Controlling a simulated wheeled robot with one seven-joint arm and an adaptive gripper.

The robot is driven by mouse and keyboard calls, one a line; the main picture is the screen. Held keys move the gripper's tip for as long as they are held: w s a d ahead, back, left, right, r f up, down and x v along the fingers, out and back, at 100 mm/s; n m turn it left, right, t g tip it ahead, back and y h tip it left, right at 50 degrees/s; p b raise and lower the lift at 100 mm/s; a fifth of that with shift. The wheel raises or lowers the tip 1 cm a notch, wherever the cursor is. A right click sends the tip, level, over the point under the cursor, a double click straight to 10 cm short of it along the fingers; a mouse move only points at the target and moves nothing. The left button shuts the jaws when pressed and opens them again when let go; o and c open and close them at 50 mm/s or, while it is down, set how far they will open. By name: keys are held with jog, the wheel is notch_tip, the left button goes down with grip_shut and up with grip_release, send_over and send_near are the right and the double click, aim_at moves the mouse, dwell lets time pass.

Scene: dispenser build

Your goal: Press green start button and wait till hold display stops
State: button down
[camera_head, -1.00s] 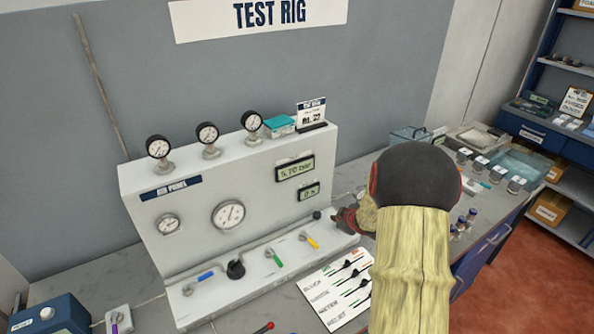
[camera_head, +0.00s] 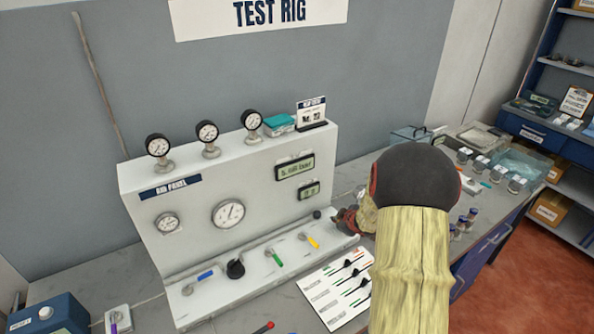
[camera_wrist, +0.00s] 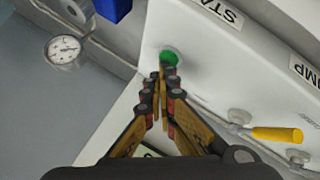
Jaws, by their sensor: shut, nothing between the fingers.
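The green start button (camera_wrist: 171,56) is on the white rig panel (camera_wrist: 200,80) beside a label starting "STA" in the wrist view. My gripper (camera_wrist: 162,74) is shut and empty, its tips at the button's near edge and covering part of it; I cannot tell whether they press it. In the head view my gripper (camera_head: 347,219) is at the panel's right end, and the button is hidden. The panel front has an upper digital display (camera_head: 294,167) and a smaller lower one (camera_head: 309,190). Their digits are too blurred to read surely.
Yellow (camera_head: 312,241), green (camera_head: 275,257) and blue (camera_head: 204,277) handles line the panel's lower ledge. Vials (camera_head: 462,222) and trays (camera_head: 478,137) stand on the bench at right. Dial gauges (camera_head: 207,133) top the panel.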

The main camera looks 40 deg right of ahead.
dwell(0.3)
jog(key=shift+r+p, duration=0.4)
jog(key=shift+p, duration=0.15)
notch_tip(320, 180, up, 6)
jog(key=p, duration=0.6)
dwell(0.8)
